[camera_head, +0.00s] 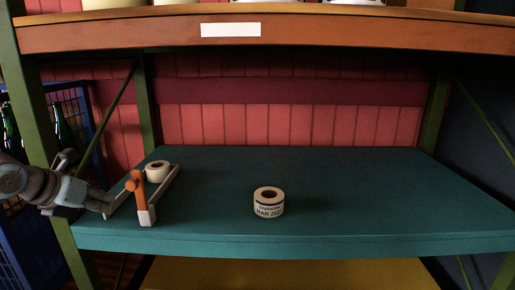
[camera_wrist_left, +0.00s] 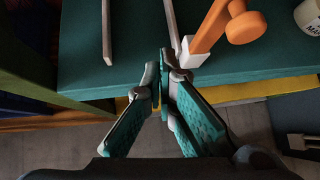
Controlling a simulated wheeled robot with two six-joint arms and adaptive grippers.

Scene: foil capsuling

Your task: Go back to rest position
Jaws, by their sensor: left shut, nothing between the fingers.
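My left gripper (camera_head: 101,207) comes in from the left at the front left edge of the teal shelf. In the left wrist view the left gripper (camera_wrist_left: 163,62) has its fingertips together with nothing between them. A tool with an orange handle and pale arms (camera_head: 138,198) lies just beyond the fingertips on the shelf; it also shows in the wrist view (camera_wrist_left: 218,28). I cannot tell whether the fingertips touch it. My right gripper is not in view.
A white label roll (camera_head: 268,202) stands mid-shelf, and a plain pale roll (camera_head: 157,171) stands behind the tool. The teal shelf (camera_head: 360,190) is clear on the right. Green posts (camera_head: 146,105) and a blue crate with bottles (camera_head: 75,110) are at left. An upper wooden shelf (camera_head: 350,35) spans above.

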